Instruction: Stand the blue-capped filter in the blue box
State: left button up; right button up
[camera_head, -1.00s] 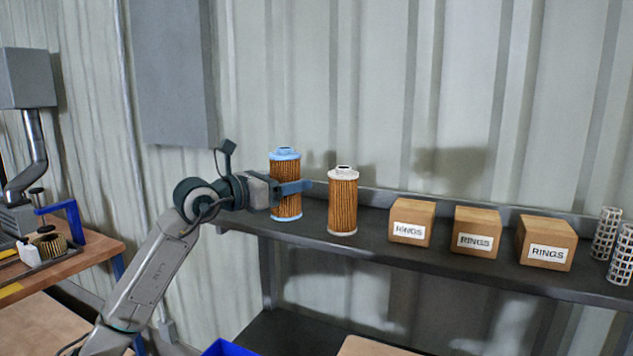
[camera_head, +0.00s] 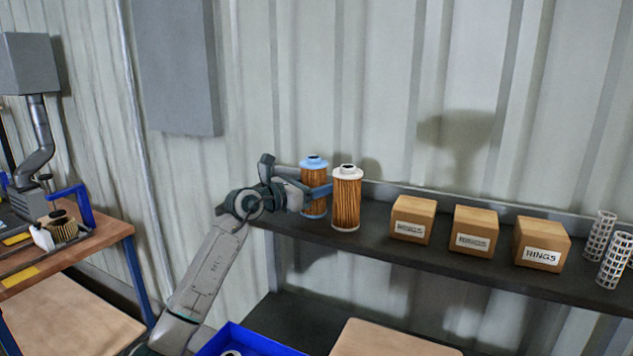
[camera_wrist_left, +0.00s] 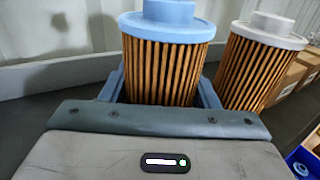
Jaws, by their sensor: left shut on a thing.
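The blue-capped filter (camera_head: 314,172) has a brown pleated body and stands upright at the left part of the dark shelf, behind and left of the white-capped filter (camera_head: 347,200). My left gripper (camera_head: 318,191) is shut on the blue-capped filter around its body. In the left wrist view the blue-capped filter (camera_wrist_left: 163,65) sits upright between the fingers, close beside the white-capped filter (camera_wrist_left: 255,65). I cannot tell whether its base touches the shelf. The blue box (camera_head: 232,338) is at the bottom of the head view, partly cut off, with something white inside. My right gripper is not in view.
Several RINGS cartons (camera_head: 474,230) stand on the dark shelf (camera_head: 375,236) right of the filters. Perforated white tubes (camera_head: 613,260) stand at its right end. A wooden workbench (camera_head: 95,252) is at the left. A wooden surface (camera_head: 385,340) lies right of the blue box.

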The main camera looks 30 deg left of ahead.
pick_arm(q)
jog(key=shift+d, duration=0.1)
jog(key=shift+f, duration=0.2)
jog(key=o, duration=1)
jog(key=shift+r, duration=0.1)
jog(key=shift+o, duration=0.2)
jog(key=shift+r, duration=0.1)
